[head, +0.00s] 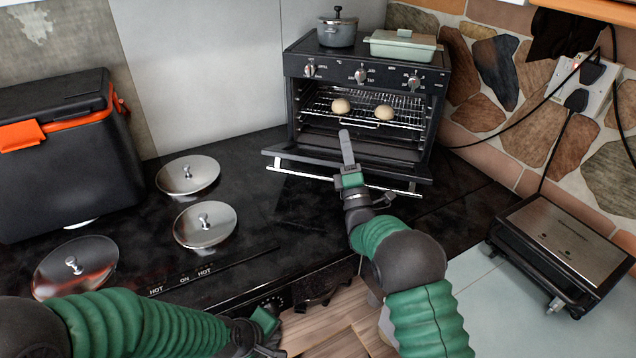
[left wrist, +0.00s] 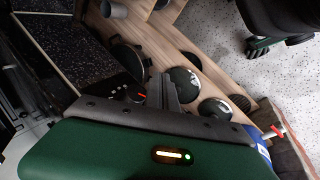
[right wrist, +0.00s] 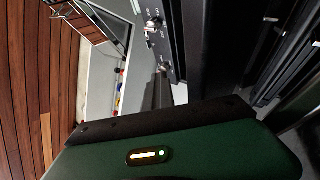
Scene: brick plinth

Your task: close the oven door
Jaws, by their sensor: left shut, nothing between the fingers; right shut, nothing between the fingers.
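The small black oven (head: 368,70) stands at the back, and its door (head: 300,158) is open, folded down in front with a silver handle bar (head: 290,172) along its front edge. My right gripper (head: 347,150) is shut and empty. In the head view its fingers overlap the open door and point toward the oven's opening; I cannot tell whether they touch the door. Its fingers also show in the right wrist view (right wrist: 156,90), beside the oven's knob panel. My left gripper (head: 266,320) is shut and empty, low at the counter's front edge, away from the oven.
Two round bread rolls (head: 362,108) sit on the oven's rack. A pot (head: 338,30) and a lidded dish (head: 402,45) stand on top. Lidded hotplates (head: 205,224) and a black-orange box (head: 65,160) are left; a grill (head: 562,250) is right.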

